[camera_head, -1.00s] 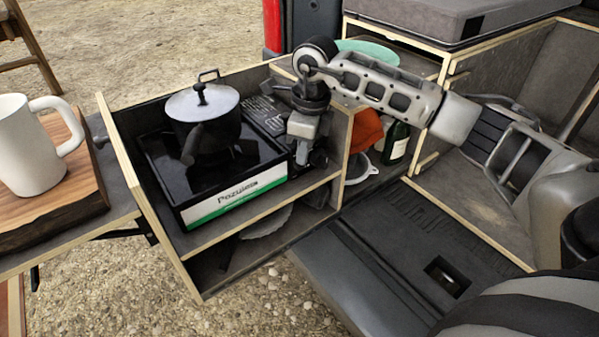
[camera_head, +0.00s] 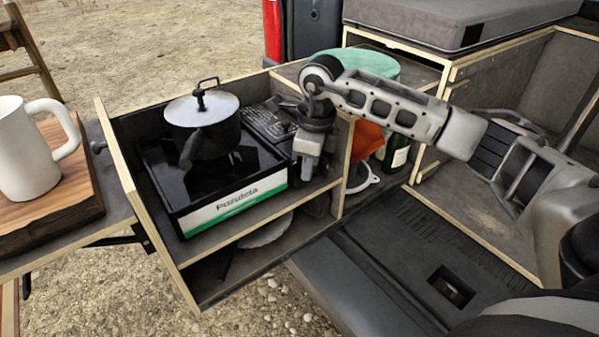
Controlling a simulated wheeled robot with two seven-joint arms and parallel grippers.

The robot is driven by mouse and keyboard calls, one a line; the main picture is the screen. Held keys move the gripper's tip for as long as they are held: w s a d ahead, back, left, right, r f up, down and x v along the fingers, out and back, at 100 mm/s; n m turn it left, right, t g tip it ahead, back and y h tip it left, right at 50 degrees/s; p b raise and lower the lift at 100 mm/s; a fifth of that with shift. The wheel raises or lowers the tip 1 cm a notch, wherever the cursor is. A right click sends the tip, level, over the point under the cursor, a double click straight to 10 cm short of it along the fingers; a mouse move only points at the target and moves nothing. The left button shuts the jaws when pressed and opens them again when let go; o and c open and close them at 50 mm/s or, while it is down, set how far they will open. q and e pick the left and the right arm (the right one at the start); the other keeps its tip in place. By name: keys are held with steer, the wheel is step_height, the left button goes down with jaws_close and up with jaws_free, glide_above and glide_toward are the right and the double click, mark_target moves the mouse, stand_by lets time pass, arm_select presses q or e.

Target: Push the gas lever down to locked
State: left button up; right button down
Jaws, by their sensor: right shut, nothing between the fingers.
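A black camping stove (camera_head: 235,207) with a white and green front stands in the wooden drawer box. A black pot with a grey lid (camera_head: 202,118) sits on its burner. My right gripper (camera_head: 304,172) is shut and empty. It points down at the stove's right end, close beside or touching it; I cannot tell which. The gas lever is not to be made out; the gripper and wrist cover that end of the stove. My left gripper is not in view.
A white mug (camera_head: 25,150) stands on a wooden board (camera_head: 50,210) at the left. Right of my wrist are an orange item (camera_head: 367,139) and a dark green bottle (camera_head: 396,155) in a compartment. The box walls (camera_head: 145,215) bound the stove.

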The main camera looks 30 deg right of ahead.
steer(key=shift+s+d+r, duration=0.35)
steer(key=shift+s+d, duration=0.3)
steer(key=shift+s, duration=0.05)
step_height(320, 180, up, 16)
steer(key=s+d, duration=0.1)
steer(key=shift+s+f, duration=0.1)
stand_by(0.4)
